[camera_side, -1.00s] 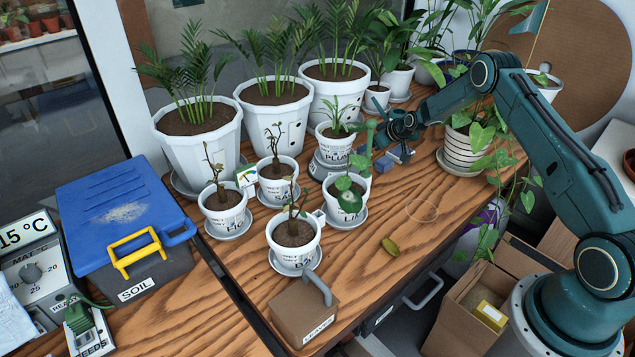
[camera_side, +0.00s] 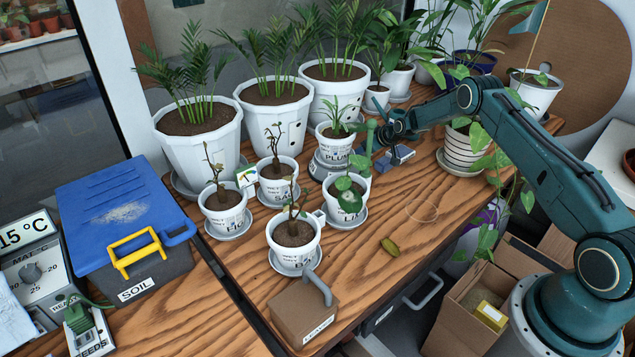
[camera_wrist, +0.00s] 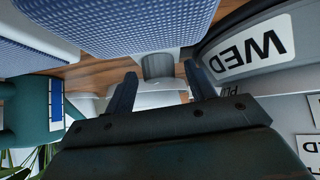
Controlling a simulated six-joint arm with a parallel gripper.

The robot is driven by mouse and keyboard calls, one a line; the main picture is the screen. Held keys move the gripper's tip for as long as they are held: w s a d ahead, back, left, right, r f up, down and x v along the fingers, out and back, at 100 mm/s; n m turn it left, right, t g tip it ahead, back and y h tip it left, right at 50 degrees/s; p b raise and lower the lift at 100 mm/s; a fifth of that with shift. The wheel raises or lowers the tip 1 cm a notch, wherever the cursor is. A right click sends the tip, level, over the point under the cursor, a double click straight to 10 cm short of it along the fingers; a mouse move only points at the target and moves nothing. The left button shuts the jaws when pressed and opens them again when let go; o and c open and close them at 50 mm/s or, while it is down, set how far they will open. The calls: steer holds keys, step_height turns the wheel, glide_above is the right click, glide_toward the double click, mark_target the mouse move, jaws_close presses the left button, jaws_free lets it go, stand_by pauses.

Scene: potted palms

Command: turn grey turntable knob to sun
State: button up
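In the wrist view a short grey cylindrical knob (camera_wrist: 157,66) shows between and just beyond my fingertips. My gripper (camera_wrist: 162,90) is open, its two dark fingers apart, with no clear contact on the knob. A grey curved body (camera_wrist: 215,45) with a label lettered WED lies to the right; it may be the turntable. In the side view my gripper (camera_side: 385,134) is right of the white plum pot (camera_side: 334,143), which stands on a grey round base (camera_side: 327,168). The knob cannot be made out there. I cannot identify a sun mark.
Blue textured blocks (camera_side: 395,157) lie beneath my gripper; blue woven surfaces (camera_wrist: 130,22) fill the top of the wrist view. Small labelled pots (camera_side: 293,243) stand to the left and large palms (camera_side: 273,115) behind.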

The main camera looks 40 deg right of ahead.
steer(key=c, duration=0.9)
steer(key=shift+a+m+h, duration=0.15)
steer(key=shift+m+h, duration=1.05)
steer(key=shift+m, duration=0.4)
steer(key=o, duration=0.9)
steer(key=shift+o, duration=0.2)
steer(key=shift+n+y, duration=0.4)
steer(key=shift+n, duration=0.1)
